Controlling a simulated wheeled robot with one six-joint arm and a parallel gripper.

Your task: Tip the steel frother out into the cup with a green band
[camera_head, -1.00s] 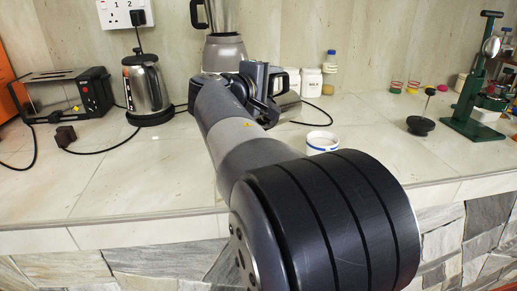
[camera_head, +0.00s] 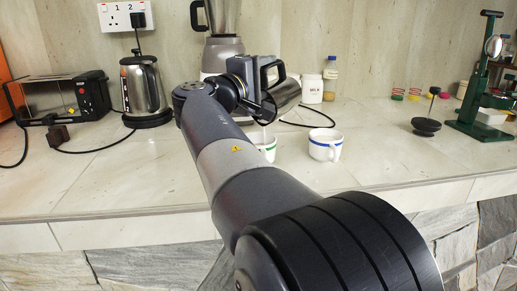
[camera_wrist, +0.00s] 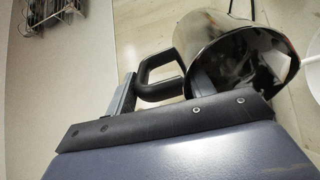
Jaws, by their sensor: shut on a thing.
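The steel frother (camera_head: 288,95) is held above the counter in the head view, and it looks tilted. In the wrist view the frother (camera_wrist: 235,48) shows its shiny wall and rim. My gripper (camera_wrist: 162,80) is shut on its black handle (camera_wrist: 150,72); in the head view my gripper (camera_head: 258,72) is partly hidden by my arm. The cup with a green band (camera_head: 268,149) stands upright below the frother, its left part hidden behind my arm. Whether anything flows from the frother, I cannot tell.
A cup with a blue band (camera_head: 326,147) stands just right of the green-banded one. A blender (camera_head: 223,45), a milk jar (camera_head: 312,88) and a bottle (camera_head: 330,80) stand behind. A kettle (camera_head: 146,90) and toaster (camera_head: 62,97) are left; a green press (camera_head: 482,90) is right.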

